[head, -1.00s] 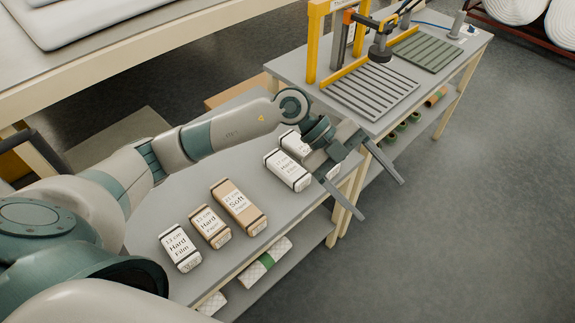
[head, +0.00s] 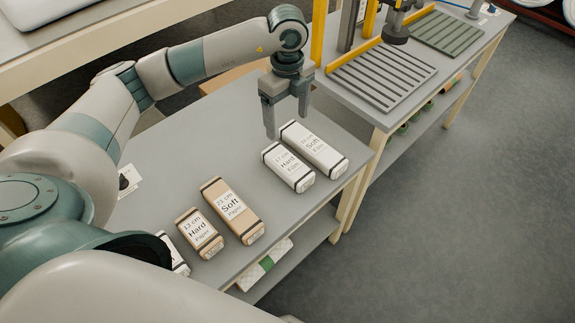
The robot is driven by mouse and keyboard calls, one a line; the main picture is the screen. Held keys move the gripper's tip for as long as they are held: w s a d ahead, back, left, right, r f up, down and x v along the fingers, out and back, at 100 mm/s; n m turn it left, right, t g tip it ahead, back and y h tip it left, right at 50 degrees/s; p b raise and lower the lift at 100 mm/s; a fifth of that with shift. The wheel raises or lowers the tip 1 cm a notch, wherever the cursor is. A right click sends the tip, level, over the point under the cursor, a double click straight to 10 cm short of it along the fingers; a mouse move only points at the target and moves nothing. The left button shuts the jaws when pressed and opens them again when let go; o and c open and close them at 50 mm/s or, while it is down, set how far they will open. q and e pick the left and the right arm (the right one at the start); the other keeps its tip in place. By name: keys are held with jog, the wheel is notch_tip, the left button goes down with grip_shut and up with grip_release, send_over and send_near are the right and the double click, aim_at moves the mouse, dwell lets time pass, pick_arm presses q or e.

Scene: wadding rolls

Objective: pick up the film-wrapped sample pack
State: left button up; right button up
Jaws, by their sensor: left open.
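My left gripper (head: 287,118) points down, open and empty, over the grey bench just behind two white film packs. The white pack labelled Hard Film (head: 288,168) lies in front of it. A longer white pack labelled Soft Film (head: 315,148) lies close along its right side. A third white pack (head: 180,266) at the lower left is mostly hidden by my own body. Two brown packs labelled Paper, one Hard (head: 199,233) and one Soft (head: 233,211), lie between. My right gripper is not in view.
The grey bench (head: 190,160) has clear room behind the packs. A white card (head: 128,178) lies at its left. A second table to the right carries a yellow frame (head: 319,35) and a slatted grey panel (head: 382,75). A shelf is below the bench.

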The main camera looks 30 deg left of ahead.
pick_arm(q)
jog(key=p, duration=0.4)
send_over(287, 162)
jog(key=f, duration=0.7)
jog(key=w+f, duration=0.1)
jog(key=f, duration=0.3)
jog(key=shift+a, duration=0.2)
jog(key=shift+f, duration=0.55)
jog(key=shift+s+d+f+p, duration=0.1)
jog(key=shift+s+f+p, duration=0.1)
jog(key=shift+f+p, duration=0.15)
jog(key=f, duration=0.1)
jog(key=f+p, duration=0.2)
jog(key=shift+s+d+f, duration=0.2)
jog(key=shift+s+f, duration=0.15)
jog(key=shift+f, duration=0.4)
jog(key=c, duration=1.2)
